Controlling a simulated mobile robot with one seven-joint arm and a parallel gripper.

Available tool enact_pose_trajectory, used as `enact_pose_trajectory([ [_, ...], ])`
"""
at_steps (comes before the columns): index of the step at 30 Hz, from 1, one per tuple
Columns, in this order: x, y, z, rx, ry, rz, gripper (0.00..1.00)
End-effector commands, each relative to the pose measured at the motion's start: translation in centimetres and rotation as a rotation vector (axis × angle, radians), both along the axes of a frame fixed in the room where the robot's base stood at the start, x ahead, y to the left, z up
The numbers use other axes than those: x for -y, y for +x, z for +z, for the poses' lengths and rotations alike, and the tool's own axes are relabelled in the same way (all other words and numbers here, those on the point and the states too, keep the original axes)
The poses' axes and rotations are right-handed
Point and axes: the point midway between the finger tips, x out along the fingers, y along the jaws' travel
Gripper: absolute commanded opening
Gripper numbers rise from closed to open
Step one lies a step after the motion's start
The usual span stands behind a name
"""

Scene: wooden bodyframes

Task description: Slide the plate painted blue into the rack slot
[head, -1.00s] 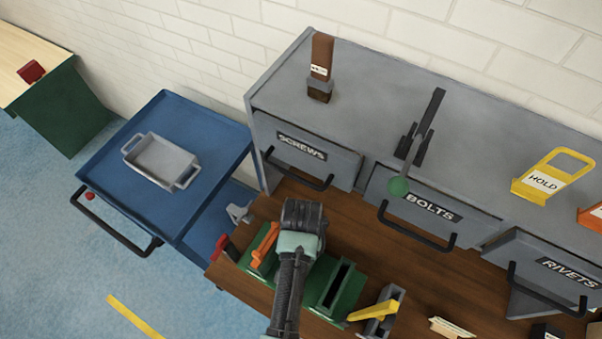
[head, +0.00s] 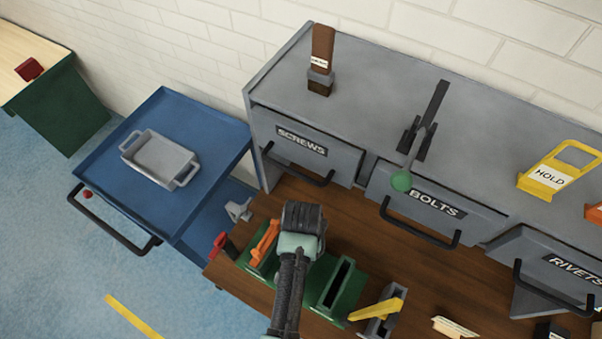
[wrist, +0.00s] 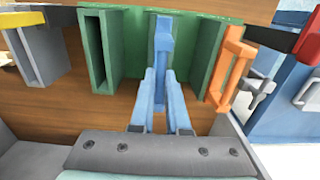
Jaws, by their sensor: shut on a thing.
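The plate painted blue (wrist: 161,52) shows in the wrist view as a narrow upright blue piece between my fingertips. My gripper (wrist: 161,85) is shut on it. The plate lines up with the middle part of the green rack (wrist: 128,40); how deep it sits in a slot there I cannot tell. An empty dark slot (wrist: 99,50) of the rack is to its left, and an orange piece (wrist: 231,68) stands to its right. In the head view my gripper (head: 300,240) is over the green rack (head: 325,308) and hides the plate.
A grey holder with a yellow handle (head: 377,310) stands right of the rack. A red-handled clamp (head: 220,243) is at the bench's left edge. Drawers (head: 305,150) line the back. A blue cart (head: 210,165) with a grey tray (head: 158,160) is at the left.

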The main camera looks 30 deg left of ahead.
Motion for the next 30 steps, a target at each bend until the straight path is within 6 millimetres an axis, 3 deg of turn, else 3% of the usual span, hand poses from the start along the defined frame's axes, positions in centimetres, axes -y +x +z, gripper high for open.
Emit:
enact_pose_trajectory([
  [7,0.0,0.0,-0.7,0.001,0.0,0.0,0.0],
  [8,0.0,0.0,-0.6,0.001,0.0,0.0,0.15],
  [9,0.0,0.0,-0.6,0.001,0.0,0.0,0.23],
  [14,0.0,0.0,-0.6,0.001,0.0,0.0,0.49],
  [24,0.0,0.0,-0.4,0.0,0.0,0.0,0.49],
  [30,0.0,0.1,1.9,0.004,0.001,0.0,0.49],
])
